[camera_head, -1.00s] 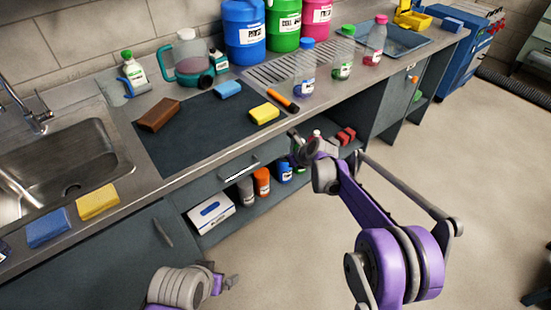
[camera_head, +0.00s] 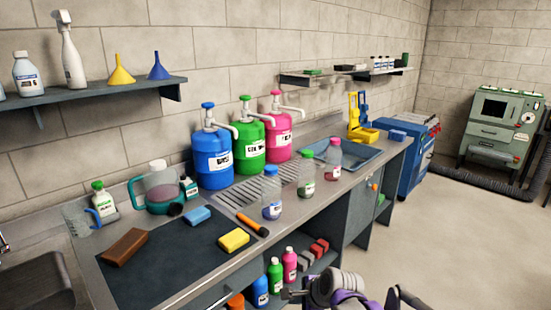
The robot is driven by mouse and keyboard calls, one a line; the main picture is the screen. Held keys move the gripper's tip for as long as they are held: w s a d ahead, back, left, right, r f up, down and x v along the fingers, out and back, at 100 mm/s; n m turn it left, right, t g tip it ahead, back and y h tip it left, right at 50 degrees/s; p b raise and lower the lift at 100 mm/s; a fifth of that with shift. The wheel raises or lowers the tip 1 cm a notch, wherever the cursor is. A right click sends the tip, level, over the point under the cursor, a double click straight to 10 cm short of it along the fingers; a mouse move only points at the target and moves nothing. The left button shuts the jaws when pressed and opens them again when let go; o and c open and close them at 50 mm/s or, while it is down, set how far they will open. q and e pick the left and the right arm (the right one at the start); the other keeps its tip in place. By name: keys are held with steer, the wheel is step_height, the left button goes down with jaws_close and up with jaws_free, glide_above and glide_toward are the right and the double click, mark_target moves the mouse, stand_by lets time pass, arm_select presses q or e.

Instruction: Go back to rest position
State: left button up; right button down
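My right arm (camera_head: 345,291) shows at the bottom, right of centre, in the head view, in front of the counter's lower shelf. Its gripper (camera_head: 292,294) is small there and points left, and I cannot tell whether it is open or shut. No held object can be made out.
A metal counter (camera_head: 330,198) carries a dark mat (camera_head: 185,262), brown block (camera_head: 125,246), yellow sponge (camera_head: 233,240), orange-handled brush (camera_head: 253,224), several bottles and blue, green and pink pump containers. Wall shelves hang above.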

steer(key=s+d+n+h+p, duration=0.1)
steer(key=s+d+n, duration=0.3)
steer(key=s, duration=0.5)
steer(key=s+d+r+n+h+p, duration=0.1)
steer(key=s+d+n+p, duration=0.1)
steer(key=s+d+n, duration=0.2)
steer(key=s+d+r+n+h+p, duration=0.1)
steer(key=s+d+n, duration=0.3)
steer(key=s+n, duration=0.5)
steer(key=s+h+p, duration=0.1)
steer(key=s, duration=0.3)
steer(key=shift+s+d+g, duration=0.25)
steer(key=shift+s+g, duration=0.05)
steer(key=shift+s, duration=0.05)
